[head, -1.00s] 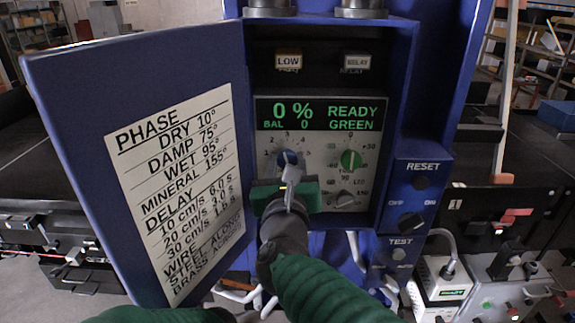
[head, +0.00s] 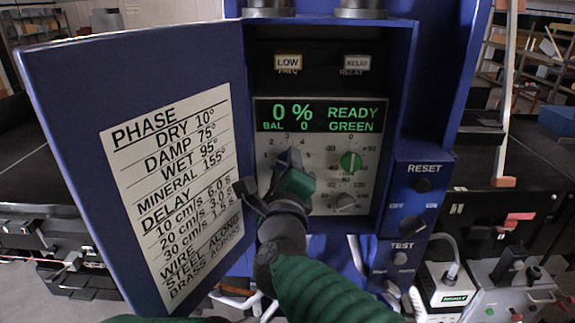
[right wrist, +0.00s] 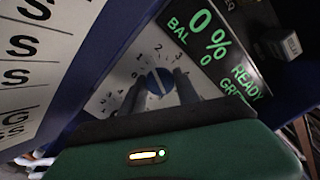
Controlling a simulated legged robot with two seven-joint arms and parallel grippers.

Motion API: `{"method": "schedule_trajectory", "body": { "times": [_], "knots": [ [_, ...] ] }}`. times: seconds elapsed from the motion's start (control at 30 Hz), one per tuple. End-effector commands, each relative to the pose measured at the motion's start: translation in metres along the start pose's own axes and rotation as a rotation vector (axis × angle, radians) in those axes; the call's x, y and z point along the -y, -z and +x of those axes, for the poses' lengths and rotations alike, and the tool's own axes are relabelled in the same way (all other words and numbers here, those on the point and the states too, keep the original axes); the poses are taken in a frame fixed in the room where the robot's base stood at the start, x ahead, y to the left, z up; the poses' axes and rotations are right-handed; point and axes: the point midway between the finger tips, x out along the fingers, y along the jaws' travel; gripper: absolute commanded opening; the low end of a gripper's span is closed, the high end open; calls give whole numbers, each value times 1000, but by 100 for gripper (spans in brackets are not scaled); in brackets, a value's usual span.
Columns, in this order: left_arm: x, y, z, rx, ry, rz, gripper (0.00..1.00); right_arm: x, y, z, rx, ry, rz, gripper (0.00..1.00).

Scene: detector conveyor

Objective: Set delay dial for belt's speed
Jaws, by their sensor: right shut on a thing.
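The blue delay dial (head: 283,157) sits at the upper left of the grey panel inside the open cabinet, with numbers around it. In the right wrist view the blue dial (right wrist: 160,80) shows a pale pointer line, between the two dark fingers. My right gripper (head: 288,163) is shut on the dial, and its green body is rolled to a slant. Its fingers hide part of the dial in the head view. My left gripper is not seen.
The display (head: 319,115) reads 0 %, READY, GREEN. The blue door (head: 80,110) stands open at the left. RESET and TEST controls are at the right.

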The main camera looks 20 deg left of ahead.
Motion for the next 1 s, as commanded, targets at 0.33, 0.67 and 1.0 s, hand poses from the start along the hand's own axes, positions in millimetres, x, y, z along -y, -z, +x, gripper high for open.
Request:
{"method": "schedule_trajectory", "body": {
  "times": [0.33, 0.67, 1.0],
  "knots": [
    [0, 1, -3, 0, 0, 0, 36, -4, -2, -1, 6, -7, -163, 0],
    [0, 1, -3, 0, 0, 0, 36, -6, -2, -2, 7, -10, -198, 0],
    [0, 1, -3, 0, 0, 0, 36, -7, -2, -1, 6, -12, -197, 48]
  ]
}}
